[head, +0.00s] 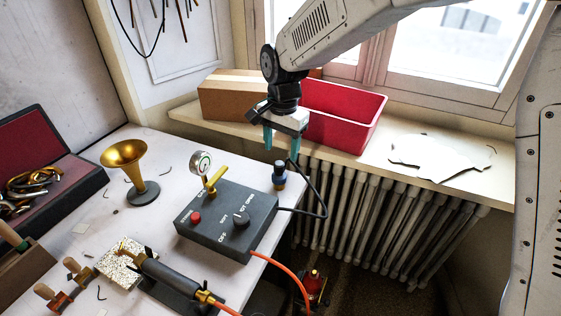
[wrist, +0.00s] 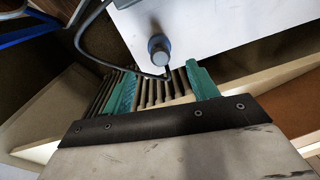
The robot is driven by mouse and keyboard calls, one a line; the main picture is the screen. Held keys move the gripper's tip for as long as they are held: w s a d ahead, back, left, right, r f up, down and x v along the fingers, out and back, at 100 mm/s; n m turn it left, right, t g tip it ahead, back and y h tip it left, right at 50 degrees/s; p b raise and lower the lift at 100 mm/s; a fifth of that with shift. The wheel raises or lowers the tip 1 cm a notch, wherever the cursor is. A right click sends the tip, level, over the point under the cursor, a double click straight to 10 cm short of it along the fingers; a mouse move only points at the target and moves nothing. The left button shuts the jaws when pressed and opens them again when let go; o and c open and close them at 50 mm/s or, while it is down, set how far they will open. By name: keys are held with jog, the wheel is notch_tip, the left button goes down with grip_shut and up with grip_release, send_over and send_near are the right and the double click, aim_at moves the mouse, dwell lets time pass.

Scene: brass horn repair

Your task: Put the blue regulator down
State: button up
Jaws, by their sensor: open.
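The blue regulator (head: 279,175) is a small dark cylinder with a blue top. It stands upright on the white workbench (head: 150,215), near the bench's right edge and just behind the dark control box. In the wrist view the regulator (wrist: 158,47) shows its round blue-grey top on the white bench, ahead of the fingers and apart from them. My gripper (head: 281,146) is open and empty above the regulator, its teal fingers pointing down. In the wrist view, nothing sits between the fingertips (wrist: 162,84).
The dark control box (head: 225,218) carries a gauge (head: 202,163), a red button and a knob. A black cable loops off the bench edge beside the regulator. A brass horn bell (head: 125,155) stands left. A red bin (head: 342,115) and cardboard box stand on the sill above the radiator (head: 370,210).

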jog(key=shift+d+r, duration=0.1)
jog(key=shift+r, duration=1.6)
jog(key=shift+d+r, duration=0.1)
jog(key=shift+d, duration=0.05)
jog(key=s+d+r+n, duration=0.1)
jog(key=s+d+r, duration=0.45)
jog(key=d, duration=0.45)
jog(key=s+d+r+n, duration=0.2)
jog(key=s+d+r, duration=0.4)
jog(key=d, duration=0.4)
jog(key=s+d+f+n, duration=0.1)
jog(key=s+d+f, duration=0.1)
jog(key=s+d, duration=0.3)
jog(key=s+d+f+n+t, duration=0.1)
jog(key=s+d, duration=0.4)
jog(key=s, duration=0.8)
jog(key=shift+s+d+f+n, duration=0.2)
jog(key=shift+s+f+n, duration=0.05)
jog(key=shift+f+n, duration=0.15)
jog(key=shift+a, duration=0.1)
